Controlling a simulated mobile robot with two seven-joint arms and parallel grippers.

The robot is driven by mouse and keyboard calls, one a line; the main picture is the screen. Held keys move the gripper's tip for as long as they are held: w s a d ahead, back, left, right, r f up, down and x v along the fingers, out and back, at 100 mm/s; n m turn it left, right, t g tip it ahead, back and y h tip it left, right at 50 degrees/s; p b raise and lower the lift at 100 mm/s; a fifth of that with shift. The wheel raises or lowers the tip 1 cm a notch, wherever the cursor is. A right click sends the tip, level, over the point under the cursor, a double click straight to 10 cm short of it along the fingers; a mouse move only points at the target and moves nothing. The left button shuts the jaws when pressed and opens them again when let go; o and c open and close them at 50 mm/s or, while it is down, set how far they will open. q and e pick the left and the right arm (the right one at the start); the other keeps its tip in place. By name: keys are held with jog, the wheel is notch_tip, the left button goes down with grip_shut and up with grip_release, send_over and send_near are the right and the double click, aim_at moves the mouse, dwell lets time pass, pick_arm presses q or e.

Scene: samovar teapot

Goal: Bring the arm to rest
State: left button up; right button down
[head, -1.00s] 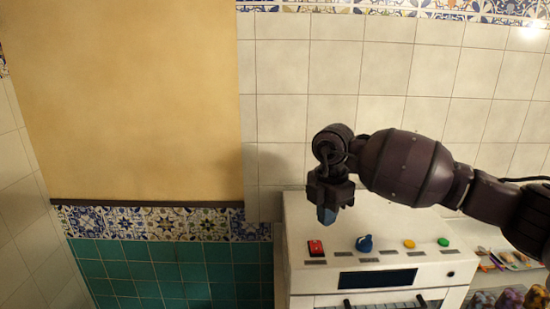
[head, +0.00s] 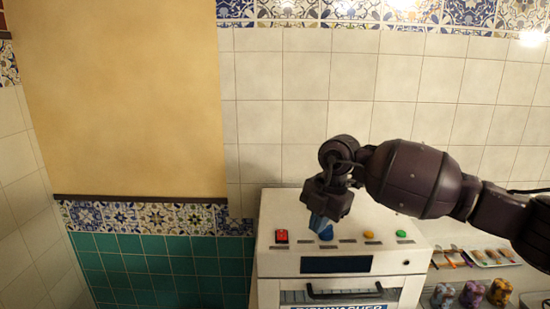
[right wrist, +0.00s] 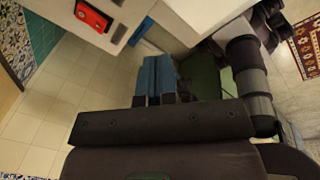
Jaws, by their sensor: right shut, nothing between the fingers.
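My right arm reaches in from the right in the head view. Its gripper (head: 318,222) points down with blue fingertips, above the top of the white machine (head: 415,255). In the head view the fingertips overlap a blue knob (head: 327,233); I cannot tell from there if they touch. In the right wrist view the blue fingers (right wrist: 155,78) are together with nothing between them. There they are apart from the blue knob (right wrist: 140,32) on the machine. My left gripper is not in view.
Several small colourful jars (head: 472,293) and a tray of pastries (head: 492,257) are at right.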

jog(key=s+a+r+n+t+y, duration=0.1)
jog(key=s+a+r+n+y, duration=0.15)
jog(key=a+r+y, duration=0.55)
jog(key=s+a+r+n+y, duration=0.2)
jog(key=a+r+n+y, duration=0.2)
jog(key=a+r+y, duration=0.4)
jog(key=w+d+f+m+t+h, duration=0.1)
jog(key=w+d+f+m+t, duration=0.3)
jog(key=d+f+m+t, duration=0.65)
jog(key=s+d+f+m+t+h, duration=0.3)
jog(key=d+f+m+t+h, duration=0.3)
jog(key=d+f+m+h, duration=0.6)
jog(key=s+d+f+m+g+h, duration=0.1)
jog(key=s+d+f+m+g, duration=0.1)
jog(key=s+f, duration=0.7)
jog(key=s+d+f+m+g+h, duration=0.2)
jog(key=s+d+f+m, duration=0.3)
jog(key=s+f, duration=0.3)
jog(key=s+d+f+m+g+h, duration=0.2)
jog(key=s+d+f+m, duration=0.1)
jog(key=s+f, duration=0.6)
notch_tip(320, 180, down, 2)
jog(key=shift+s+d+f+m, duration=0.15)
jog(key=shift+s+d+m, duration=0.15)
jog(key=shift+d, duration=0.6)
